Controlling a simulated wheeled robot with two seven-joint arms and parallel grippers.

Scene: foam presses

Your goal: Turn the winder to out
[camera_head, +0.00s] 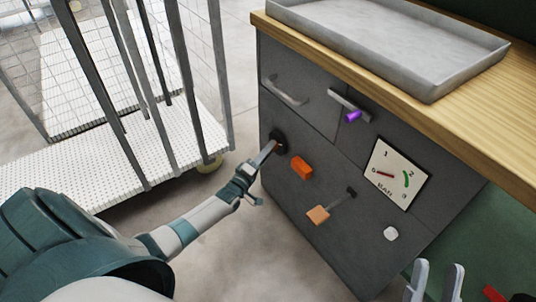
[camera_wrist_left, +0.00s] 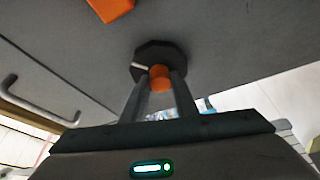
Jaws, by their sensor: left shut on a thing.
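A dark many-sided disc with an orange grip on the grey cabinet front, seemingly the winder (camera_head: 279,138), sits left of the other controls. In the left wrist view the winder (camera_wrist_left: 151,54) shows a pale line on its left side, and its orange grip (camera_wrist_left: 160,77) sits between my fingers. My left gripper (camera_head: 270,149) is shut on this grip; in the left wrist view my left gripper (camera_wrist_left: 160,88) partly hides the lower disc. No "out" lettering is readable. My right gripper (camera_head: 436,280) is at the bottom right, fingers apart and empty.
The cabinet front also holds an orange block (camera_head: 302,168), a tan-orange handle (camera_head: 318,214), a purple handle (camera_head: 353,117), a gauge (camera_head: 397,173) and a white button (camera_head: 391,233). A grey tray (camera_head: 440,82) lies on the wooden top. A wire cart (camera_head: 190,140) stands left.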

